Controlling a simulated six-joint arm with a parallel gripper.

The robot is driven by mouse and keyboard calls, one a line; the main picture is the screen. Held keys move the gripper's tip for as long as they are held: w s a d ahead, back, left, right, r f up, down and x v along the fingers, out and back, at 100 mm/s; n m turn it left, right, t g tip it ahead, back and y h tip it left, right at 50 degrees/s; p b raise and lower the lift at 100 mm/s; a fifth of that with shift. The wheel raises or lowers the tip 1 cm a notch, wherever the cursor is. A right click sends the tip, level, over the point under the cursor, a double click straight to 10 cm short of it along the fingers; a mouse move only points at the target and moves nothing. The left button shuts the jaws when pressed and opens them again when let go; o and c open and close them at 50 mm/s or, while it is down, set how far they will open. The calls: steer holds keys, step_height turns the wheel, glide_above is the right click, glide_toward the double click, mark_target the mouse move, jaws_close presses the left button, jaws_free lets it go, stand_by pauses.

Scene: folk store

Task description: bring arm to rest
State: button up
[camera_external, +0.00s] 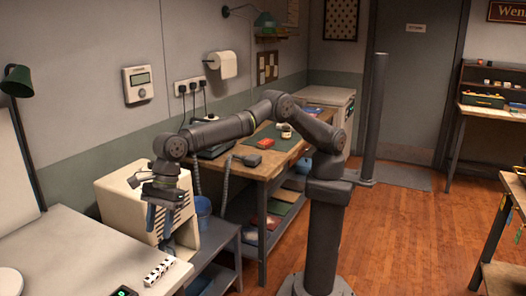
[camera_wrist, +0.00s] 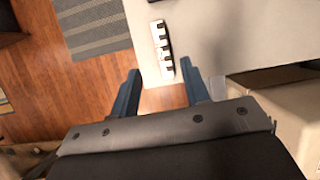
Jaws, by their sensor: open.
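My gripper (camera_external: 163,222) hangs pointing down near the edge of the pale table (camera_external: 75,250) at the left of the external view. Its two blue fingers (camera_wrist: 160,70) are apart in the wrist view, with nothing held between them. My arm is stretched out to the left from its column, with its elbow raised.
A cream box-shaped appliance (camera_external: 125,195) stands close behind my gripper. A wooden workbench (camera_external: 262,172) with a red item (camera_external: 265,143) and a mug (camera_external: 286,131) runs along the wall behind my arm. Wooden floor (camera_external: 400,235) is clear to the right.

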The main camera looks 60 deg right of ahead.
mark_target(154, 274)
steer(key=x, duration=1.2)
steer(key=shift+s+f, duration=0.1)
steer(key=shift+f, duration=0.2)
steer(key=r, duration=0.4)
steer(key=shift+w+d+r, duration=0.25)
steer(key=shift+w+d, duration=0.05)
steer(key=w+d+r, duration=0.7)
steer(key=d, duration=0.1)
step_height(154, 274, up, 10)
steer(key=w+d, duration=0.7)
steer(key=w, duration=0.3)
steer(key=shift+w+d+n, duration=0.2)
steer(key=shift+w+n, duration=0.1)
steer(key=shift+w, duration=0.1)
steer(key=shift+r, duration=0.1)
